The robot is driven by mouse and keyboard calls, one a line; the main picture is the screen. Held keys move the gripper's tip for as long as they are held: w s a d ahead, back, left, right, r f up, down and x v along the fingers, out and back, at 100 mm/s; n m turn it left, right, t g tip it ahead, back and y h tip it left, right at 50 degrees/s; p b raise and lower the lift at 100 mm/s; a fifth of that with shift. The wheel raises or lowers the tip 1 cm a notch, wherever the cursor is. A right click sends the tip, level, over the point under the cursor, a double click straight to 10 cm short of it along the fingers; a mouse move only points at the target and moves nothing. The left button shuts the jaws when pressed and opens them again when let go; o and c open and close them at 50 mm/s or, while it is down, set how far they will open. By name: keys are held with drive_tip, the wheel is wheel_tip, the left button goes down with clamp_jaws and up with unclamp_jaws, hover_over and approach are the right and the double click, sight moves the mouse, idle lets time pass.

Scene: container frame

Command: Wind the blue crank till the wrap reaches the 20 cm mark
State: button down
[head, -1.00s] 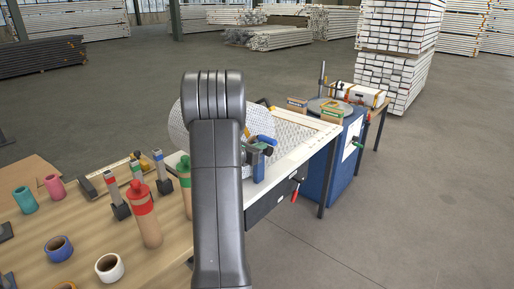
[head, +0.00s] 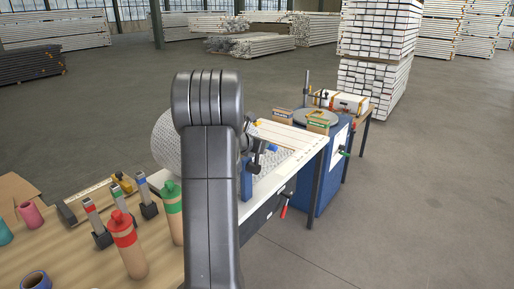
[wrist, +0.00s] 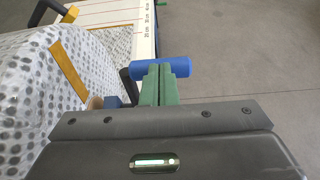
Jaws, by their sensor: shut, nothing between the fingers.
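The blue crank handle (wrist: 181,67) lies crosswise at the tips of my gripper (wrist: 160,70) in the wrist view. The green fingers are shut with nothing between them and overlap the handle's middle; I cannot tell whether they touch it. In the head view the blue handle (head: 271,149) shows right of my arm, which hides most of the gripper. The dotted wrap roll (wrist: 35,100) fills the left of the wrist view, with an orange strip on it.
A red-handled lever (head: 285,206) hangs at the table's front edge. A blue cabinet (head: 318,190) with a green handle (head: 343,152) stands beyond. Bottles (head: 126,245) and clamp-like tools crowd the wooden table at left. The floor at right is clear.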

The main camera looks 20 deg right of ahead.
drive_tip(key=shift+w+d, duration=0.65)
drive_tip(key=shift+d, duration=0.2)
drive_tip(key=shift+r, duration=0.1)
drive_tip(key=s+a+r, duration=0.5)
drive_tip(key=a+r, duration=0.1)
drive_tip(key=r, duration=0.4)
drive_tip(key=shift+s+a, duration=0.15)
drive_tip(key=shift+a, duration=0.25)
drive_tip(key=shift+f, duration=0.15)
